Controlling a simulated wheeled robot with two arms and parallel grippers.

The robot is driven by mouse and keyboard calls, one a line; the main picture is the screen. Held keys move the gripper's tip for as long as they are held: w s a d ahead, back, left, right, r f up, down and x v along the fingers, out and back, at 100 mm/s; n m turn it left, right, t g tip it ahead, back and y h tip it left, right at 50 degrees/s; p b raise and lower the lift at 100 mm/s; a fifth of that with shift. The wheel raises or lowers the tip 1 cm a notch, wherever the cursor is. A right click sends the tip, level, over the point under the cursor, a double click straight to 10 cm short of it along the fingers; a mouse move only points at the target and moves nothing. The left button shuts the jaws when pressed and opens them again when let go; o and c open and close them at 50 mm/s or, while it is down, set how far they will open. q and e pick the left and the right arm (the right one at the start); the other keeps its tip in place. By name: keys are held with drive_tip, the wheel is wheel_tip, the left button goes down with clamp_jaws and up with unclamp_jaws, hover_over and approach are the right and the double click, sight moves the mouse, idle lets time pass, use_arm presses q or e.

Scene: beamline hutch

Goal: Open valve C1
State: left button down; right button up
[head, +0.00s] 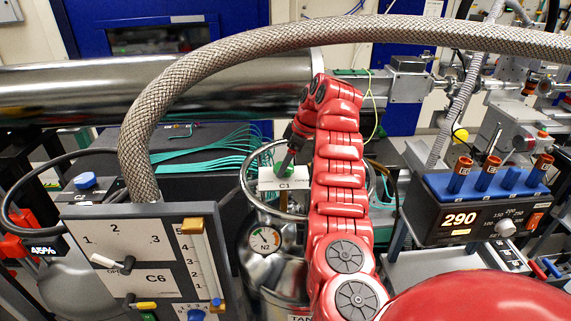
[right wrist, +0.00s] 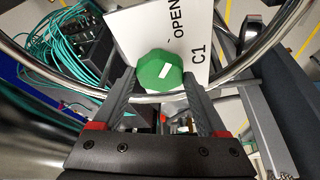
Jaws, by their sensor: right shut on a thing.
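Valve C1 is a green knob with a white mark, seen in the right wrist view (right wrist: 152,74) beside a white plate (right wrist: 190,22) reading OPEN and C1. The white mark slants up toward the right. In the head view the C1 plate (head: 286,185) sits on top of a steel vessel inside a ring handle, and the knob is mostly hidden by my gripper. My right gripper (head: 291,150) reaches down from above; in the right wrist view its two fingers are shut on the knob, one on each side. My left gripper is not in view.
The ring handle (head: 247,184) circles the valve closely. A braided hose (head: 195,75) arches over the scene. A C6 panel (head: 150,262) stands front left, an N2 gauge (head: 265,240) below the valve. A box reading 290 (head: 462,222) with several vials stands right.

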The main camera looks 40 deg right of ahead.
sight(293, 167)
drive_tip(key=shift+n, duration=0.3)
drive_tip(key=o, duration=1.3)
drive_tip(key=shift+r, duration=0.1)
drive_tip(key=shift+d+r, duration=0.15)
drive_tip(key=shift+r, duration=0.1)
drive_tip(key=v, duration=0.4)
drive_tip(key=shift+s+d+r, duration=0.15)
drive_tip(key=shift+r, duration=0.2)
drive_tip(key=p+v, duration=0.8)
drive_tip(key=v, duration=0.4)
